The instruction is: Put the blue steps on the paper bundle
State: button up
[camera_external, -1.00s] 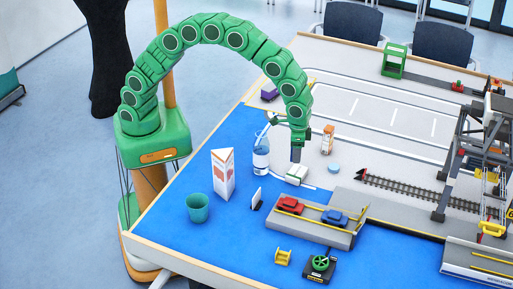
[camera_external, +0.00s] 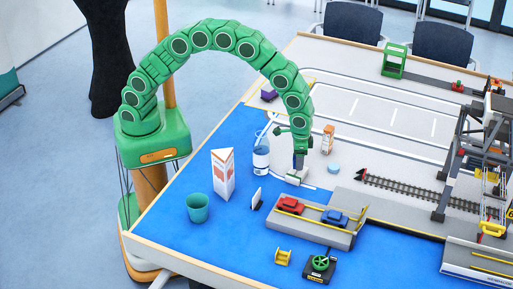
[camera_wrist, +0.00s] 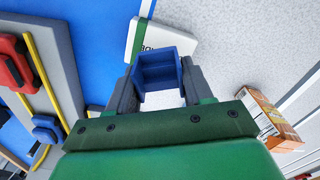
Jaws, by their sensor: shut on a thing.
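The blue steps (camera_wrist: 157,72) are a small blue block between the two grey fingers of my gripper (camera_wrist: 158,85). My gripper is shut on them. The paper bundle (camera_wrist: 165,37) is a flat white block with a green edge and dark lettering, just beyond and below the steps. In the external view the paper bundle (camera_external: 297,180) lies on the table directly under my gripper (camera_external: 299,168), which partly covers it. The steps are hard to make out there. I cannot tell whether they touch the bundle.
A bottle (camera_external: 261,158) stands close on the left, and an orange carton (camera_external: 328,138) and a round blue piece (camera_external: 333,169) are to the right. A platform (camera_external: 345,238) with toy cars is in front. A white carton (camera_external: 223,175) and teal cup (camera_external: 198,208) stand further left.

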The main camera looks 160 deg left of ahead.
jog(key=shift+f, duration=1.35)
jog(key=shift+f, duration=0.1)
jog(key=o, duration=1)
